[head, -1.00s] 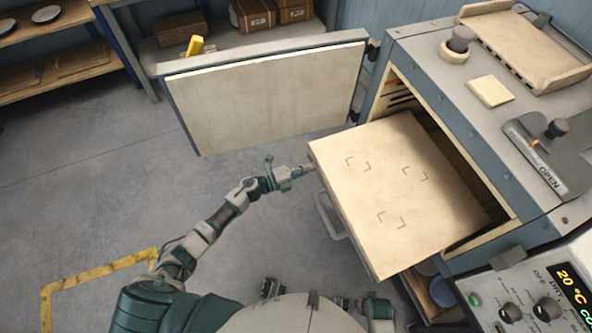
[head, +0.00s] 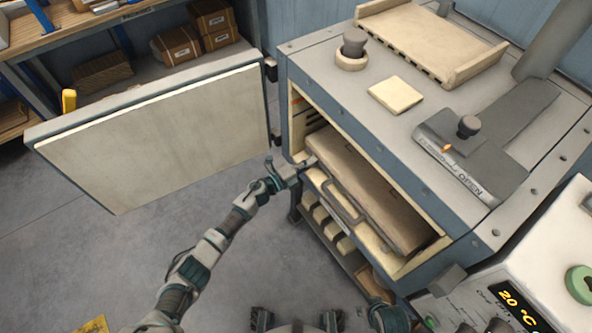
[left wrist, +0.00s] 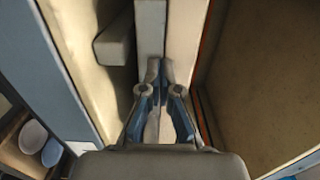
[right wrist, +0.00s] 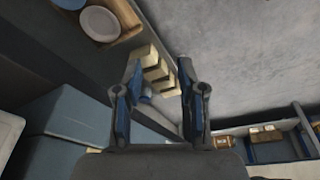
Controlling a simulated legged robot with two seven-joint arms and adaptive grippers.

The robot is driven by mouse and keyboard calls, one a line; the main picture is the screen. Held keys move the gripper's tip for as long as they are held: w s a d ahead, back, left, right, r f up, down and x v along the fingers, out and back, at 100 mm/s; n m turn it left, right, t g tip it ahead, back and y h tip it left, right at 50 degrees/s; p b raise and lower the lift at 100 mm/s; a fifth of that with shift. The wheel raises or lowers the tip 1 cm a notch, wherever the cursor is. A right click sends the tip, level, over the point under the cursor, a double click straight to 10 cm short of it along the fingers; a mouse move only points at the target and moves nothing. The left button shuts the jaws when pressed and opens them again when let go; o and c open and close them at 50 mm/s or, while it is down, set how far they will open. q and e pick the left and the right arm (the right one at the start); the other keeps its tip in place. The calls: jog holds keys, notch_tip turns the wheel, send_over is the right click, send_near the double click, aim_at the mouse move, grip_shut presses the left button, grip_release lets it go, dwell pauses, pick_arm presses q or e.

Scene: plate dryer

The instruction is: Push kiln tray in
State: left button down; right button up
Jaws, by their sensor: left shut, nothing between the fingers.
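The kiln tray (head: 362,185) is a pale flat slab with a handle (head: 343,202) on its front. It sits mostly inside the open kiln (head: 296,130), its front edge near the mouth. My left gripper (head: 306,163) is shut and empty at the tray's far left front corner, appearing to touch it. In the left wrist view the closed fingertips (left wrist: 158,72) are against a pale edge. My right gripper (right wrist: 158,75) is open and empty in the right wrist view, away from the tray, with the floor and a low shelf beyond it.
The kiln door (head: 160,130) stands swung open to the left. A control box (head: 545,260) reading 20 °C is at the lower right. A shelf (head: 330,235) with pale blocks lies below the kiln opening. Bare floor (head: 100,265) lies left of my left arm.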

aim_at(319, 158)
pick_arm(q)
jog(key=x, duration=0.3)
jog(key=shift+s+d+b, duration=0.2)
jog(key=shift+d+b, duration=0.1)
jog(key=shift+b, duration=0.05)
jog(key=shift+s+d+r, duration=0.1)
jog(key=shift+r, duration=0.05)
jog(key=shift+w+a, duration=0.2)
jog(key=shift+a, duration=0.05)
jog(key=shift+r, duration=0.1)
pick_arm(e)
jog(key=w+t, duration=0.1)
jog(key=w, duration=0.1)
jog(key=w+a+t, duration=0.1)
jog(key=w, duration=0.1)
jog(key=shift+w+a+y, duration=0.2)
jog(key=shift+w+y, duration=0.1)
jog(key=shift+w, duration=0.05)
pick_arm(q)
jog(key=shift+d, duration=0.1)
pick_arm(e)
jog(key=shift+t, duration=0.3)
